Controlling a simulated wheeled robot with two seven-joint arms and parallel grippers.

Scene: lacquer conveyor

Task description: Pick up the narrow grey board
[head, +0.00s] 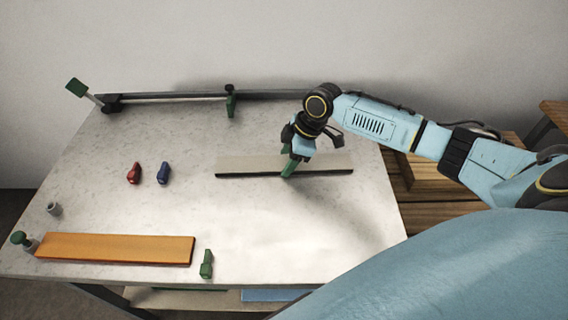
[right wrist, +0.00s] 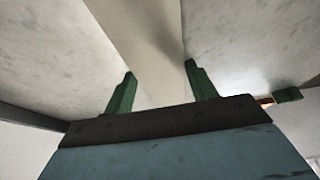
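The narrow grey board (head: 235,167) lies flat at the right of the table, long side running left to right. It also shows as a pale strip in the right wrist view (right wrist: 140,35). My right gripper (head: 287,164) is down at the board's middle, its green fingers on either side of its long edges. In the right wrist view the fingertips (right wrist: 160,67) are spread by about the board's width. I cannot tell whether they press on it. My left gripper is not in view.
An orange board (head: 115,249) lies at the table's front left. A red piece (head: 134,173) and a blue piece (head: 163,173) stand at the left, with a green piece (head: 207,264) near the front edge. A dark rail (head: 180,96) runs along the back. The table's centre front is clear.

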